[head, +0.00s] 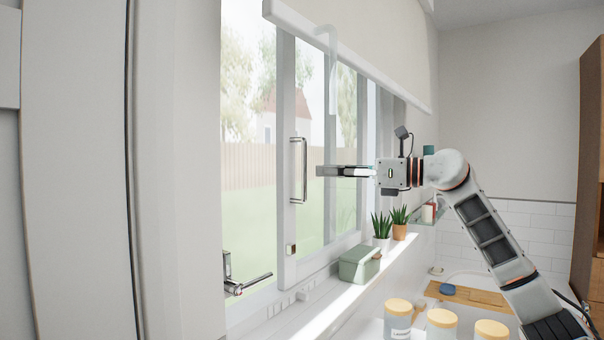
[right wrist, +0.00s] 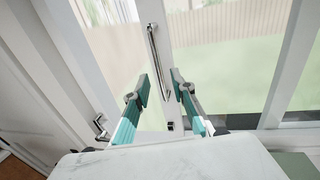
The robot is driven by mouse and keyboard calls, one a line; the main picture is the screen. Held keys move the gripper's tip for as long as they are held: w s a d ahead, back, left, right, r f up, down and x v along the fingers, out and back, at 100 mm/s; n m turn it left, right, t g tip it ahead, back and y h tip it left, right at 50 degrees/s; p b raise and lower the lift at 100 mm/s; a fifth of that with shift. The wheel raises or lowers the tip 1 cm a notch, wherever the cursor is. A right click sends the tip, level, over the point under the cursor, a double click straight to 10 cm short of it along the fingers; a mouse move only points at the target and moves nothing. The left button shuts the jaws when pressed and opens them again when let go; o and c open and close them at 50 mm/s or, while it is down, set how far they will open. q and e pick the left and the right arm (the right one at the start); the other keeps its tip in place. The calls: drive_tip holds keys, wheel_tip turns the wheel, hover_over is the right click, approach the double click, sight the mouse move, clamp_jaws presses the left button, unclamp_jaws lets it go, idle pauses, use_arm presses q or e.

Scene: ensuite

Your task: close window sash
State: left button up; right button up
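The window sash (head: 285,215) has a white frame with a vertical metal bar handle (head: 299,170) on its stile. Left of that stile, outdoor scenery shows up to the white wall edge. My right gripper (head: 320,171) is just right of the handle in the head view, fingers pointing left toward it. In the right wrist view the two teal-padded fingers (right wrist: 161,86) are spread apart, with the lower part of the handle (right wrist: 154,50) showing in the gap. I see no clear contact. My left gripper is not in view.
A metal lever (head: 245,284) sits low at the left of the window. On the sill below are a green box (head: 359,266) and two potted plants (head: 382,240). Several yellow-lidded jars (head: 441,319) stand in front. A roller blind (head: 350,55) hangs above.

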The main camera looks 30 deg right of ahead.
sight(304, 196)
drive_tip(key=shift+p+x, duration=0.6)
drive_tip(key=shift+x, duration=2.8)
drive_tip(key=shift+s, duration=0.1)
clamp_jaws()
